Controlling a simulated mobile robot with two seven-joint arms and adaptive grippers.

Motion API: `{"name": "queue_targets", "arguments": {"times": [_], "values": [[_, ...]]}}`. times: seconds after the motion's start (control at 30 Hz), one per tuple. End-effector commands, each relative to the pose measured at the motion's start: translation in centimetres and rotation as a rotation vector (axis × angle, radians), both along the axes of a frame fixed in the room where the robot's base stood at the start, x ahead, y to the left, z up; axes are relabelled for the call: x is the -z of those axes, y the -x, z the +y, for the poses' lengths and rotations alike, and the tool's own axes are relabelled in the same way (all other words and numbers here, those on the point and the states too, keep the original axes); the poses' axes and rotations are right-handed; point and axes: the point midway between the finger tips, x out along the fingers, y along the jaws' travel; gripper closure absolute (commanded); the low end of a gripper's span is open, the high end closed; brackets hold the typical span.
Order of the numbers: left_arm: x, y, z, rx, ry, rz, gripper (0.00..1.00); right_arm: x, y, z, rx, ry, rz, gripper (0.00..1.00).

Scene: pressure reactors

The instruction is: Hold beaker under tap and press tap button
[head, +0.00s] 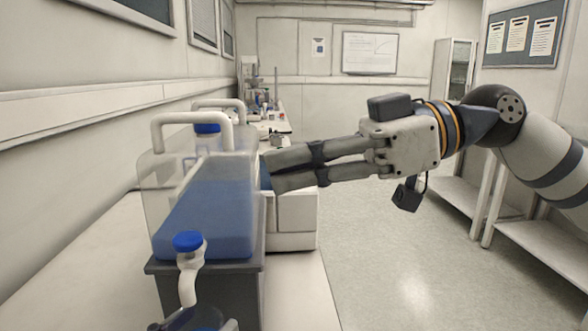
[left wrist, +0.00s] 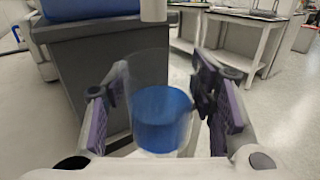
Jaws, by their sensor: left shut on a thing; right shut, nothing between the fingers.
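A clear carboy (head: 205,215) of blue liquid stands on a grey stand (head: 205,285) in the head view. Its white tap (head: 188,280) with a blue button (head: 187,241) faces the front. In the left wrist view, the white spout (left wrist: 153,9) hangs above a clear beaker (left wrist: 150,70) holding blue liquid (left wrist: 162,119). My left gripper (left wrist: 163,85) is shut on the beaker, purple-padded fingers on either side. The beaker's top partly shows at the head view's bottom edge. My right gripper (head: 268,172) is shut and empty, right of the carboy and away from the button.
The white bench (head: 110,235) runs along the left wall. A white box-like unit (head: 293,220) stands right of the carboy, and lab gear (head: 262,100) stands farther back. Open floor (head: 385,255) lies to the right, with white shelving (head: 545,250) beyond.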

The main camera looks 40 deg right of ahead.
Motion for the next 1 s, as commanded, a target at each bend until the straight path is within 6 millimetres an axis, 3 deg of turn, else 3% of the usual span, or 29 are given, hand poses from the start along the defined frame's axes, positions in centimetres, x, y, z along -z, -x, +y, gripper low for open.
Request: {"name": "queue_targets", "arguments": {"times": [0.37, 1.0], "values": [[-0.1, 0.2, 0.2, 0.0, 0.001, 0.0, 0.79, -0.2, 0.1, -0.1, 0.0, 0.0, -0.003, 1.0], [-0.2, 4.4, 3.0, 0.0, 0.002, -0.001, 0.79, -2.1, 0.7, -0.1, 0.001, -0.001, -0.031, 1.0]]}}
